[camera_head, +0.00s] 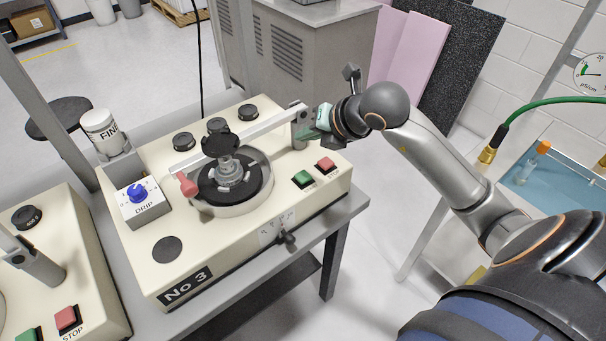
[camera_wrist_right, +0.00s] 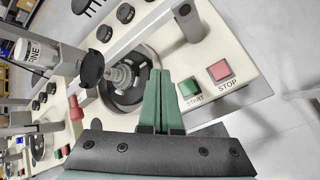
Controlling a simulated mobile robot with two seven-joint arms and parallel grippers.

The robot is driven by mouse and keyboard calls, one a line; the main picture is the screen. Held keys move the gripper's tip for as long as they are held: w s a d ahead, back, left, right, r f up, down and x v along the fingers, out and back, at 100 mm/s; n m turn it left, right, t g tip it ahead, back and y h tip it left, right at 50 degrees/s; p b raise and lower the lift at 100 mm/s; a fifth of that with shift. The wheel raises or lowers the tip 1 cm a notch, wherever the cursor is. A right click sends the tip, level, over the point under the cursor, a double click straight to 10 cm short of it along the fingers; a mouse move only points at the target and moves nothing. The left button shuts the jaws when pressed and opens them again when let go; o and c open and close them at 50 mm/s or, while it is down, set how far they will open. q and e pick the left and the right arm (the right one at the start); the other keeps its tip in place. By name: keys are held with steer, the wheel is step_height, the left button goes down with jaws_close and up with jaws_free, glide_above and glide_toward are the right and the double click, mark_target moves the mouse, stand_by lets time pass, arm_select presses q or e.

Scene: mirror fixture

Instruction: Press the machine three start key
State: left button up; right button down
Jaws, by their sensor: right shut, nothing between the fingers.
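The machine labelled No 3 (camera_head: 186,284) is a cream box with a round grinding plate on top. Its green start key (camera_head: 302,178) sits at the right front corner beside the red stop key (camera_head: 325,164). In the right wrist view the START key (camera_wrist_right: 188,88) and the STOP key (camera_wrist_right: 219,71) are both labelled. My right gripper (camera_head: 311,136) is above the machine's right rear part, behind and above the keys. Its green fingers (camera_wrist_right: 158,75) are shut and empty, with the START key just right of them, apart from it. My left gripper is out of view.
A white arm (camera_head: 240,138) crosses the plate. A DRIP box (camera_head: 143,203) with a blue knob and a FINE bottle (camera_head: 100,128) stand at the machine's left. Another machine with a red stop key (camera_head: 67,318) is at lower left.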

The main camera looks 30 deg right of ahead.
mark_target(306, 179)
steer(key=shift+f, duration=0.15)
step_height(306, 179, down, 8)
steer(key=b, duration=0.6)
steer(key=shift+f+b, duration=0.3)
steer(key=shift+b, duration=0.3)
stand_by(1.3)
steer(key=shift+f+b, duration=0.4)
steer(key=shift+b, duration=0.05)
